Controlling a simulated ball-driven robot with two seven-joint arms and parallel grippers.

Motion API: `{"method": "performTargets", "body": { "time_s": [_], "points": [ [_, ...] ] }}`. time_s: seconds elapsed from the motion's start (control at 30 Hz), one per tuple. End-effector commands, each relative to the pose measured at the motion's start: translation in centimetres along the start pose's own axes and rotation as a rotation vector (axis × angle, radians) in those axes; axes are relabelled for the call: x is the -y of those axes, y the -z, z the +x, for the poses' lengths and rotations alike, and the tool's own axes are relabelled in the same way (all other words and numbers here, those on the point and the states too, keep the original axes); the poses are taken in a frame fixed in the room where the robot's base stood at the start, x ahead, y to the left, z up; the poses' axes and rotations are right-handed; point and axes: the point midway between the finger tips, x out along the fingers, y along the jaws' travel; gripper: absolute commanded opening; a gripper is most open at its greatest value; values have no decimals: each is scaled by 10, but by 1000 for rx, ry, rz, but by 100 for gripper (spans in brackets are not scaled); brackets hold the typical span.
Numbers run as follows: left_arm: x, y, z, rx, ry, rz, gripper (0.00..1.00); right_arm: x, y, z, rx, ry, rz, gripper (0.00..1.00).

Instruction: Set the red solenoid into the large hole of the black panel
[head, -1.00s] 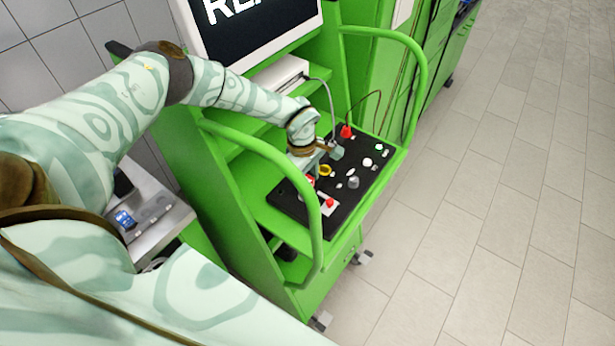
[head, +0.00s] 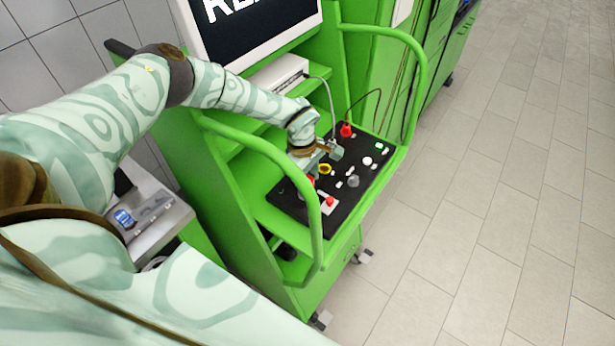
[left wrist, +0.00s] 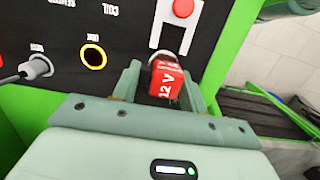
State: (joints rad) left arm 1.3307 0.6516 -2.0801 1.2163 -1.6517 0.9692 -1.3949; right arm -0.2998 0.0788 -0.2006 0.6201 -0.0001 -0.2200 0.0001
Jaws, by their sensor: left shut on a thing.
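My left gripper (left wrist: 163,88) is shut on the red solenoid (left wrist: 168,82), a small red block marked 12 V, in the left wrist view. Its far end is close to the black panel (left wrist: 55,22); I cannot tell whether it touches. A yellow-ringed hole (left wrist: 94,56) lies to the left of the solenoid and looks empty. In the head view my left gripper (head: 318,165) is low over the panel (head: 345,203), and the solenoid (head: 311,181) shows only partly beside it. My right gripper is not in view.
A red button on a white plate (left wrist: 183,8) is near the solenoid. A grey connector (left wrist: 37,67) with a cable sits left of the ringed hole. Green handrails (head: 318,240) flank the panel.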

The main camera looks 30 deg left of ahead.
Motion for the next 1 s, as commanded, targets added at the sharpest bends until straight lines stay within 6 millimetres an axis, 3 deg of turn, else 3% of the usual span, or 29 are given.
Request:
{"method": "performTargets", "body": {
  "time_s": [0.93, 0.97, 1.0],
  "points": [
    [0, 2, 14, 0, 0, 0, 27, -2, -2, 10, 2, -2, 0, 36],
    [0, 2, 14, 0, 0, 0, 51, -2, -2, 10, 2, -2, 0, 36],
    [0, 2, 14, 0, 0, 0, 62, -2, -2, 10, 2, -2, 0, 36]
  ]
}}
